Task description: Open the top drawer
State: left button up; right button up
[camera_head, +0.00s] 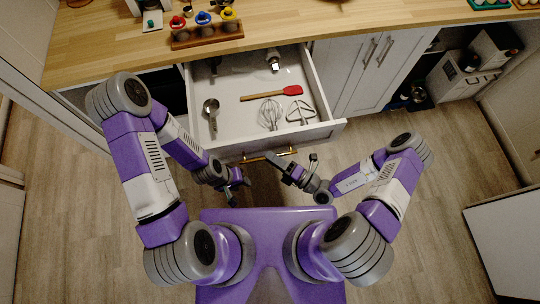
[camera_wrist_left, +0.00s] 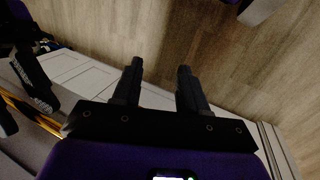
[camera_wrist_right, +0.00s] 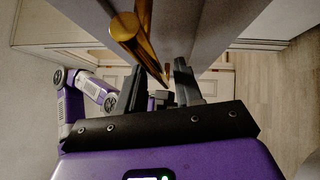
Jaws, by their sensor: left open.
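The top drawer (camera_head: 228,142) is pulled out from under the wooden counter, and its inside shows in the head view. Its gold bar handle (camera_head: 268,156) is on the front face. My right gripper (camera_head: 280,165) is at the drawer front, close to the handle. In the right wrist view the gold handle (camera_wrist_right: 143,30) runs toward the gap between my parted fingers (camera_wrist_right: 160,72); I cannot tell whether they touch it. My left gripper (camera_head: 240,187) is lower and left of the handle, apart from the drawer. In the left wrist view its fingers (camera_wrist_left: 160,72) are apart and empty.
The drawer holds a red spatula (camera_head: 292,90), a whisk (camera_head: 270,114), a ladle (camera_head: 211,108) and other utensils. The counter (camera_head: 280,25) carries a wooden rack (camera_head: 207,35). Closed cabinet doors (camera_head: 360,70) stand right of the drawer. Floor (camera_head: 430,240) is clear at the lower right.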

jog(key=r+v, duration=0.1)
jog(key=v, duration=0.5)
jog(key=shift+f, duration=0.55)
jog(key=shift+s+d, duration=0.1)
jog(key=shift+d, duration=0.05)
jog(key=s+a+n+g+y, duration=0.1)
jog(key=s+a+n+g, duration=0.2)
jog(key=s+n+g, duration=0.6)
jog(key=s+d+f+n+g+h, duration=0.4)
jog(key=n+g+h, duration=0.4)
jog(key=n, duration=0.8)
jog(key=w+d+f+n+t+h, duration=0.1)
jog(key=w+n+t+h, duration=0.4)
jog(key=w+n, duration=0.4)
jog(key=n+t, duration=0.1)
jog(key=n, duration=0.3)
jog(key=shift+w+d+f+n+t, duration=0.2)
jog(key=shift+w+n+t, duration=0.1)
jog(key=shift+w, duration=0.1)
